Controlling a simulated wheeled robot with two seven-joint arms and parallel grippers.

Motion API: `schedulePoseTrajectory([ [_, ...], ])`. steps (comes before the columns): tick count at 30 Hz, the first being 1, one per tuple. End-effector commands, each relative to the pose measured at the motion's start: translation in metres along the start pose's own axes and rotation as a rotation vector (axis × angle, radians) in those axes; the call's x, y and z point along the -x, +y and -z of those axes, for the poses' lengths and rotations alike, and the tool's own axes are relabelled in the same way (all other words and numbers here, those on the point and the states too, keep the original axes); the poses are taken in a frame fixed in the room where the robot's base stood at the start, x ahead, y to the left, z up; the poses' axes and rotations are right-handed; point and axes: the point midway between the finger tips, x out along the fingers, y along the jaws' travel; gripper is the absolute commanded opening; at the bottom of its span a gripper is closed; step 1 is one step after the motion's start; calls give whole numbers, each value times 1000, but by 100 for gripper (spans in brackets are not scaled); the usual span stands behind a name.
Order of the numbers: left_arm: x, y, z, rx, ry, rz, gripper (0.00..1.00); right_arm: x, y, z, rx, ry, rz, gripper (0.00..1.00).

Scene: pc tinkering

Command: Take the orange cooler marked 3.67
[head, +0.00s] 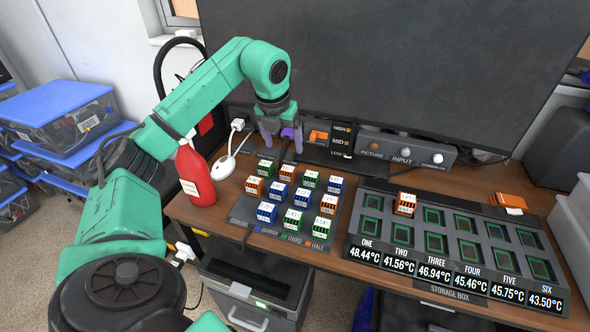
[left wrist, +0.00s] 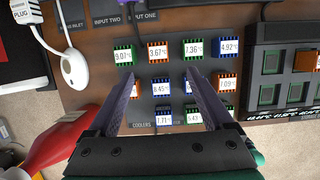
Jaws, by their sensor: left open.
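The orange cooler marked 3.67 (left wrist: 157,52) stands in the far row of the cooler tray, between two green coolers. In the head view this orange cooler (head: 287,173) is small and its label is hard to read. My left gripper (head: 281,134) is open and empty above the far edge of the tray. In the left wrist view its two fingers (left wrist: 163,82) are spread, with a blue cooler marked 8.45 (left wrist: 161,89) showing between them. The 3.67 cooler shows just beyond the fingertips, untouched. My right gripper is not in view.
Other green, blue and orange coolers crowd around it on the tray (head: 240,214). The storage box (head: 350,246) at the right holds one orange cooler (head: 405,204).

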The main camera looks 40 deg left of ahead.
Motion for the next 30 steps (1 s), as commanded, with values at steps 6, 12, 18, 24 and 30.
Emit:
schedulePoseTrajectory([
  [6, -57, 0, 1, 0, 4, -1, 85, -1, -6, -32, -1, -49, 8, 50],
  [12, -83, 1, 1, -1, 3, 0, 85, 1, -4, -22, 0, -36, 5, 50],
  [18, -120, 2, 1, 0, 2, 1, 85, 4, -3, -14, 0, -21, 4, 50],
  [24, -124, 3, 0, -1, 0, 0, 85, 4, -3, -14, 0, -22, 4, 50],
  [30, -124, 3, 0, -1, 0, 0, 24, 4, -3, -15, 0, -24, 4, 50],
])
